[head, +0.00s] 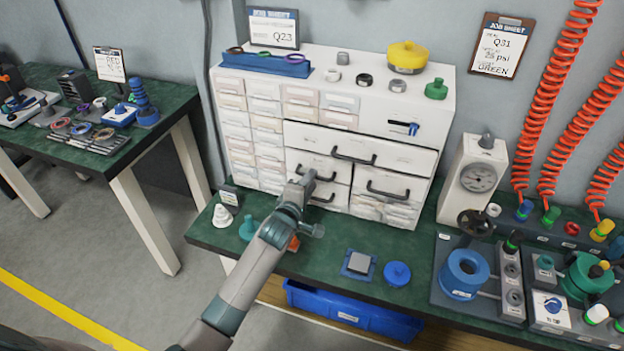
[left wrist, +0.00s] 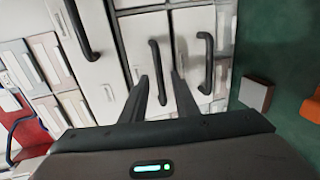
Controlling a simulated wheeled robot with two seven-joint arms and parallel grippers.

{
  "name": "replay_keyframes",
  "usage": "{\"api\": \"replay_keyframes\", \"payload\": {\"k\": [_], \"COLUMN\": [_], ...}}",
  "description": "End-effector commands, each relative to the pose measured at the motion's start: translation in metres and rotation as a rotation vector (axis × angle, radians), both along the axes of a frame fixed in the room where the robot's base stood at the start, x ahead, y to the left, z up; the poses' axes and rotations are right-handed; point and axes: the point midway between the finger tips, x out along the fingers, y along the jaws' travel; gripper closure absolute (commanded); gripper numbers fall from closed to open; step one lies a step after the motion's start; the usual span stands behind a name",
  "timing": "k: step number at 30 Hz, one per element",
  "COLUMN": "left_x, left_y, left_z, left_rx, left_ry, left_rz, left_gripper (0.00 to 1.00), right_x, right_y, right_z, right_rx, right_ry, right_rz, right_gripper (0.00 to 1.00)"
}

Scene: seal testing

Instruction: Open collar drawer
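The white cabinet (head: 300,60) stands on the green bench, its black-handled drawers looking shut. I cannot read which one is the collar drawer. The wide drawer handle (head: 353,160) is above two small stacked drawers at left and one at right (head: 388,194). My left gripper (head: 308,182) is at the small left drawers. In the left wrist view its open fingers (left wrist: 160,88) point at the upper small drawer's handle (left wrist: 156,62), one on each side; contact is unclear. The lower small drawer's handle (left wrist: 204,65) is beside the fingers. The right gripper is not in view.
A yellow part (head: 407,57), a green part (head: 436,89) and rings sit on the cabinet top. A dial gauge stand (head: 475,180) is to its right. A blue disc (head: 397,274) and a square pad (head: 358,264) lie on the bench in front. A teal part (head: 248,228) is near my left arm.

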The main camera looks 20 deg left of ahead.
Motion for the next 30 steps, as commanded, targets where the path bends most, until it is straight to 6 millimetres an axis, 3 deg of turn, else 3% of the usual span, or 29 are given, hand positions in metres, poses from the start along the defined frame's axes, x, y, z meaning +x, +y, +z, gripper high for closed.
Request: {"api": "replay_keyframes", "payload": {"k": [6, 17, 20, 21, 30], "left_x": [0.015, 0.017, 0.016, 0.016, 0.014], "left_y": [0.000, 0.000, 0.000, 0.000, 0.000], "left_z": [-0.003, -0.004, -0.004, -0.004, -0.003], "left_rx": [0.000, 0.001, 0.001, 0.001, 0.000], "left_ry": [0.000, 0.001, 0.001, 0.001, 0.001], "left_rz": [0.000, 0.000, 0.000, 0.000, 0.000], "left_gripper": [0.72, 0.72, 0.96, 1.00, 1.00], "right_x": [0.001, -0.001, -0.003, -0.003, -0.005], "right_y": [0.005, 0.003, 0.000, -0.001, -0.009], "right_z": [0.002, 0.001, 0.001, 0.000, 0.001], "right_rx": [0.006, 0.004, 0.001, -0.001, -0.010], "right_ry": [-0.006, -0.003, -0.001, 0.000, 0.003], "right_rz": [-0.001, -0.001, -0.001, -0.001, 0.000], "right_gripper": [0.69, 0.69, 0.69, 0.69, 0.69]}}
